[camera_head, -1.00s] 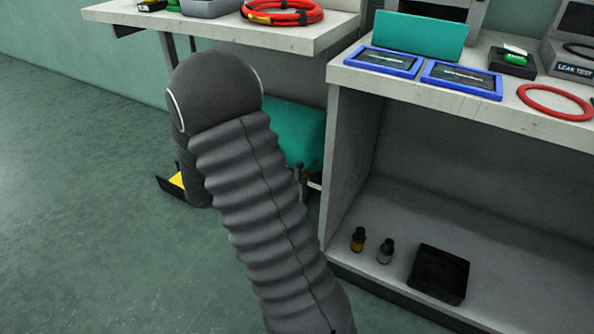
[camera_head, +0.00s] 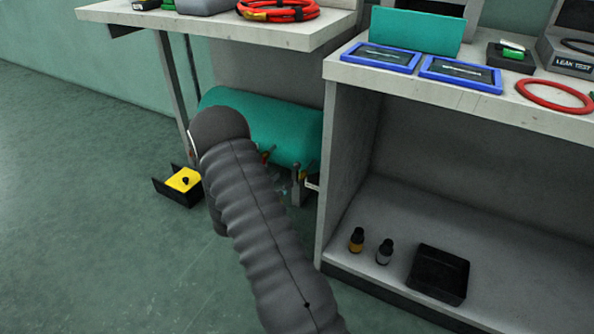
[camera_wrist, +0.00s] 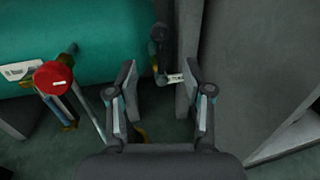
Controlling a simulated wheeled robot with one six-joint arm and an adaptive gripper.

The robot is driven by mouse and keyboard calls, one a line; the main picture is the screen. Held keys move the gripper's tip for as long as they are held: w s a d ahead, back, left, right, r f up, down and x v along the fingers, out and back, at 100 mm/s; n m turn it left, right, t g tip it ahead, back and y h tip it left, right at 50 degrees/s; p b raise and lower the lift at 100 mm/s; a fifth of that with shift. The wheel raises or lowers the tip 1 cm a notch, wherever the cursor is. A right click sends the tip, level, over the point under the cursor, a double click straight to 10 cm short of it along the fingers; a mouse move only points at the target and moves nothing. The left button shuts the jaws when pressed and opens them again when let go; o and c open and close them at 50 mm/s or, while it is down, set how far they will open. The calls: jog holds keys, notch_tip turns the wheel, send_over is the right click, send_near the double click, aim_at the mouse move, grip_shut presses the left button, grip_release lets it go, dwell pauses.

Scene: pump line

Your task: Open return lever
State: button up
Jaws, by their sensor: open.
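My gripper (camera_wrist: 157,80) is open and empty in the wrist view, its two fingers apart below the teal tank (camera_wrist: 105,35). A dark upright lever or fitting (camera_wrist: 158,45) shows beyond the gap between the fingertips, with a small pale tag (camera_wrist: 174,78) by its lower end near the right finger. Whether this is the return lever I cannot tell; no name is readable. A red knob (camera_wrist: 52,78) with a white mark sits left of the gripper, apart from it. In the head view the tank (camera_head: 285,130) shows under the bench; my arm hides most of the gripper.
A grey cabinet panel (camera_wrist: 240,70) stands close on the right in the wrist view. The workbench (camera_head: 345,75) has an open shelf with bottles and a black bin (camera_head: 438,273). A yellow-and-black box (camera_head: 183,181) lies left on the floor. Floor further left is clear.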

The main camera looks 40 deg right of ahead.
aim_at(297, 169)
jog(key=d, duration=0.2)
jog(key=w+d, duration=0.1)
jog(key=d, duration=0.5)
jog(key=shift+w+d, duration=0.15)
jog(key=shift+w, duration=0.15)
jog(key=shift+c, duration=0.3)
grip_shut()
